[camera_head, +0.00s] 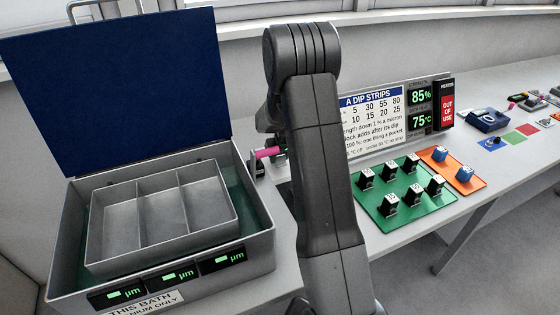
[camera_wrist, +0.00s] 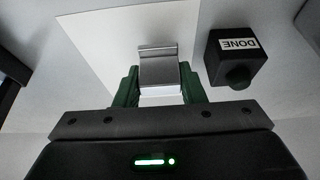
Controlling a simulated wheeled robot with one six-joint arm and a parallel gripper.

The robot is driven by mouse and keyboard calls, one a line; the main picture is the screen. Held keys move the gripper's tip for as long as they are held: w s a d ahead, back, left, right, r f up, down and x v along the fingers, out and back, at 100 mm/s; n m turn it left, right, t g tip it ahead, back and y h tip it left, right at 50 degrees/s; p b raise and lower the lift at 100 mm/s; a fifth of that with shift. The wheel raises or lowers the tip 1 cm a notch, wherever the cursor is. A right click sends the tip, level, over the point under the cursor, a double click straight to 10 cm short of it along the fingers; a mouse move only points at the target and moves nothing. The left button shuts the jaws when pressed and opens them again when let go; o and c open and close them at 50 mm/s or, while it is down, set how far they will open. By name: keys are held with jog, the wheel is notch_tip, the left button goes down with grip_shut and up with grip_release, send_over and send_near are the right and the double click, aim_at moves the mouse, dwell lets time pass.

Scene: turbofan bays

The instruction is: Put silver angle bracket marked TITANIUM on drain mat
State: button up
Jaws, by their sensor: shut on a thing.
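In the wrist view my gripper (camera_wrist: 158,88) has green fingers, shut on a silver angle bracket (camera_wrist: 158,64). The bracket's upper flange faces the camera, and no TITANIUM marking is readable on it. A flat pale sheet (camera_wrist: 105,45) lies beyond and below the bracket; I cannot tell if it is the drain mat or if the bracket touches it. In the head view my arm hides the gripper and bracket. A green mat (camera_head: 372,209) and an orange mat (camera_head: 480,184) lie on the bench, both bearing small blocks.
A black block marked DONE (camera_wrist: 231,60) stands close right of the bracket in the wrist view. In the head view, an open bath box (camera_head: 262,235) with a blue lid (camera_head: 120,85) and a divided grey tray (camera_head: 120,192) stands left. A dip strips sign (camera_head: 372,115) stands behind the green mat.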

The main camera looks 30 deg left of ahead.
jog(key=shift+f, duration=1.45)
jog(key=o, duration=1.3)
jog(key=shift+c, duration=0.2)
jog(key=shift+r, duration=0.1)
jog(key=shift+r+p, duration=0.2)
jog(key=shift+p, duration=0.1)
jog(key=b+v, duration=0.2)
jog(key=v, duration=0.9)
jog(key=shift+d+r, duration=0.15)
jog(key=shift+r, duration=0.15)
jog(key=shift+s, duration=0.1)
